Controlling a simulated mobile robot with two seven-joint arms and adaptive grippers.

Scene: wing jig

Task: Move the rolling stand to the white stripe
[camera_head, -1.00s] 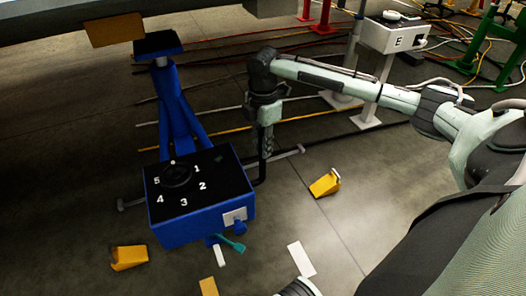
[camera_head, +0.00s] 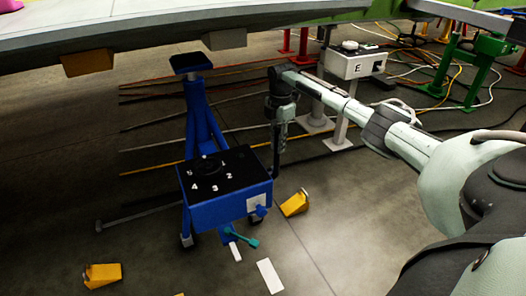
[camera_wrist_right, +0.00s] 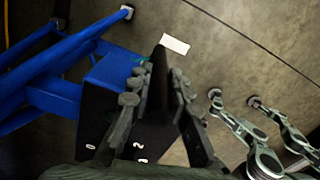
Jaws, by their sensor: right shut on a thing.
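The rolling stand (camera_head: 225,211) is blue, with a black numbered top on its box and a blue post behind carrying a dark pad. It stands upright on the floor, left of centre in the head view. The white stripe (camera_head: 270,276) lies on the floor in front of the stand, slightly to its right, and apart from it. It also shows in the right wrist view (camera_wrist_right: 175,45). My right gripper (camera_head: 276,172) is shut on the stand's black handle (camera_wrist_right: 158,75), at the right side of the box.
A yellow chock (camera_head: 295,203) lies close to the stand's right side, and another yellow chock (camera_head: 102,275) lies at front left. The wing (camera_head: 150,40) hangs over the back. Cables cross the floor behind. A white box marked E (camera_head: 352,66) stands back right.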

